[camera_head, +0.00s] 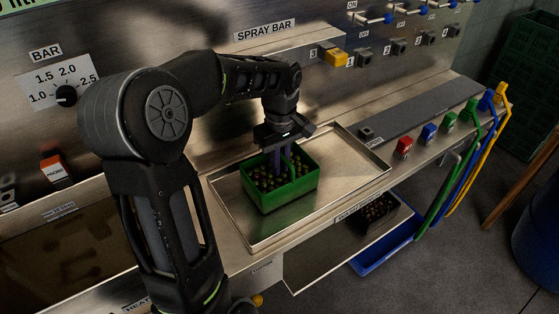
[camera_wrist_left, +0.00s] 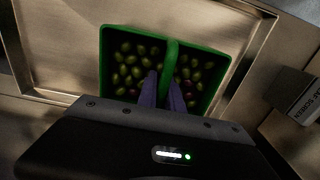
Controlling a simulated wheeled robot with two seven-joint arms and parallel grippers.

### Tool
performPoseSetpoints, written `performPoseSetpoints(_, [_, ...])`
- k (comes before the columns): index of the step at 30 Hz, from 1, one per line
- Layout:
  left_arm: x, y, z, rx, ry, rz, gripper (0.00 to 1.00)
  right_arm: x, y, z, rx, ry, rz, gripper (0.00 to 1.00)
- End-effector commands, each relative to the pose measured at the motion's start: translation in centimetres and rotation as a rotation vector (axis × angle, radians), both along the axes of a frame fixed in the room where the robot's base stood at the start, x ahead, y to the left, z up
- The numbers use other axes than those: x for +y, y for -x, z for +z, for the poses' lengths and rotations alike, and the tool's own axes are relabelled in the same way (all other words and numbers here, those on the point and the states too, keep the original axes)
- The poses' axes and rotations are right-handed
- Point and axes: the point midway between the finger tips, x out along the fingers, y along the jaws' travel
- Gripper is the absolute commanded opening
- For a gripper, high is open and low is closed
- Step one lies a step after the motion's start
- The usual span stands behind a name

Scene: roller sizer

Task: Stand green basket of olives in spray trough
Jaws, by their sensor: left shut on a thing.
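The green basket (camera_head: 292,197), full of green and dark olives, is upright inside the rim of the shallow metal trough (camera_head: 348,167) below the "SPRAY BAR" label. I cannot tell for sure whether its base touches the trough floor. My left gripper (camera_head: 282,163) comes down from above, shut on the basket's green handle. In the left wrist view, the purple fingers (camera_wrist_left: 163,92) close on the handle across the middle of the green basket (camera_wrist_left: 217,60), with olives on both sides. The trough floor (camera_wrist_left: 60,45) shows bare beside it. My right gripper is not in view.
A blue tray (camera_head: 385,247) with a dark heap of olives sits lower down, below the bench edge. Red (camera_head: 404,147), blue and green blocks and coloured hoses line the right edge. A panel with a dial (camera_head: 66,95) and switches stands behind. The trough's right part is clear.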

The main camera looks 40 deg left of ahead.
Motion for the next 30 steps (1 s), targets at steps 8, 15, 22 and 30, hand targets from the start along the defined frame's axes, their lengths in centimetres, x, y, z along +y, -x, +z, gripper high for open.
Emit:
performPoseSetpoints(8, [0.16, -0.12, -0.01, -0.003, -0.001, 0.0, 0.0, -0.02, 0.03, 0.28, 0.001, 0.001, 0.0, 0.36])
performPoseSetpoints(15, [0.14, -0.07, -0.39, -0.001, -0.001, 0.0, 0.17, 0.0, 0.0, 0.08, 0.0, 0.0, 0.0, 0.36])
performPoseSetpoints(22, [0.15, -0.06, -0.38, -0.001, -0.001, 0.0, 0.32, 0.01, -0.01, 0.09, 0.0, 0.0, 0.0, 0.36])
performPoseSetpoints(30, [0.16, -0.07, -0.08, -0.001, -0.001, 0.0, 0.32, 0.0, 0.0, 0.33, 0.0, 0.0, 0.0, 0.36])
